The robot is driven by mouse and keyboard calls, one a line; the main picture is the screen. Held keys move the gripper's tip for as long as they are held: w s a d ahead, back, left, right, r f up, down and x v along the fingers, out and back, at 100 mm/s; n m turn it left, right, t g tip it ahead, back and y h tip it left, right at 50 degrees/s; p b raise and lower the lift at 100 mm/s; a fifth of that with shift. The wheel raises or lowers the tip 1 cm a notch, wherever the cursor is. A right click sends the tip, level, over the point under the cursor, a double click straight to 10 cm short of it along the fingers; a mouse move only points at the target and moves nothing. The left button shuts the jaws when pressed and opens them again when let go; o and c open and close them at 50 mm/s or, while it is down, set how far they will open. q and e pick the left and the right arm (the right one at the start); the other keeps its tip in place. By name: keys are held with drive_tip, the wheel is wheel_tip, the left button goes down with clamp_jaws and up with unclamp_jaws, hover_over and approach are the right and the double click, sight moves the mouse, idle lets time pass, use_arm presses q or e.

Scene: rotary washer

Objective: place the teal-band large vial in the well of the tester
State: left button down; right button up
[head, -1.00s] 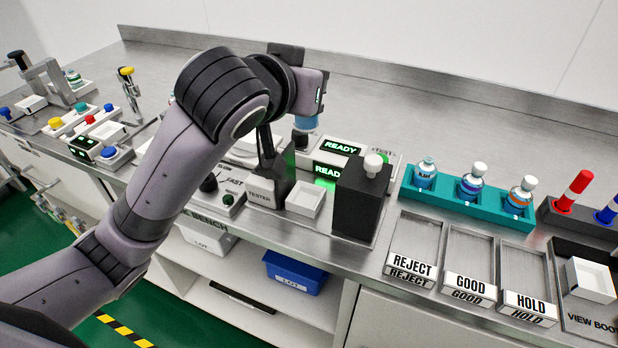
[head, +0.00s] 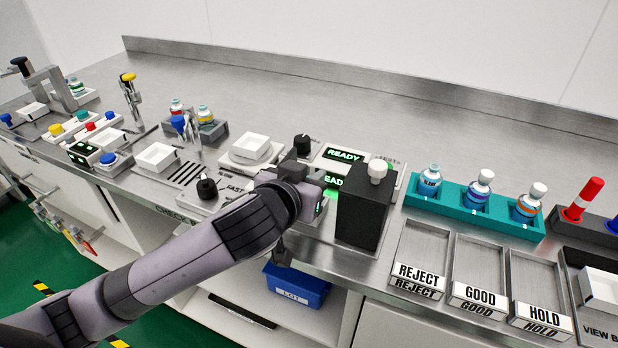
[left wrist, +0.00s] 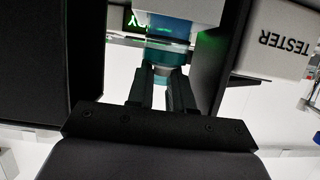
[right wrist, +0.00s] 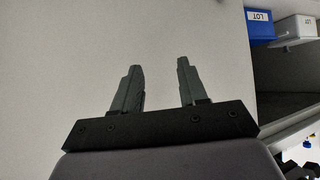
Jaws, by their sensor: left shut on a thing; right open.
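My left gripper (left wrist: 161,78) is shut on the neck of a vial with a teal band (left wrist: 168,55). The vial is mostly covered by the fingers and a pale block in front of it. The tester (left wrist: 283,38) shows its name plate at the right of the left wrist view. In the head view my left forearm and wrist hide the held vial and the well; whether the vial is inside the well cannot be told. A green READY display (head: 345,153) is lit behind the wrist. My right gripper (right wrist: 155,82) is open and empty, facing a plain pale surface.
A tall black block with a white knob (head: 362,210) stands just right of my left wrist. A teal rack (head: 459,211) holds several vials. REJECT, GOOD and HOLD trays (head: 421,254) lie in front. The back of the bench is clear.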

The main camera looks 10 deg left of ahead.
use_arm(q)
drive_tip(key=c, duration=1.3)
unclamp_jaws()
drive_tip(key=shift+r, duration=0.1)
drive_tip(key=v, duration=1.2)
drive_tip(key=shift+p, duration=0.3)
drive_tip(key=s+a+f+g+y, duration=0.1)
drive_tip(key=s+a+f+g, duration=0.4)
drive_tip(key=s+f, duration=0.5)
drive_tip(key=s+a+f+g+y, duration=0.1)
drive_tip(key=s+a+f+g, duration=0.5)
drive_tip(key=f, duration=0.6)
drive_tip(key=w+d+f+t+h+p, duration=0.1)
drive_tip(key=w+d+f+t+p, duration=0.2)
drive_tip(key=w+f+t, duration=0.2)
drive_tip(key=t, duration=0.2)
drive_tip(key=shift+f+t+h+p, duration=0.3)
drive_tip(key=shift+f+t+h, duration=0.05)
drive_tip(key=shift+t+h, duration=0.05)
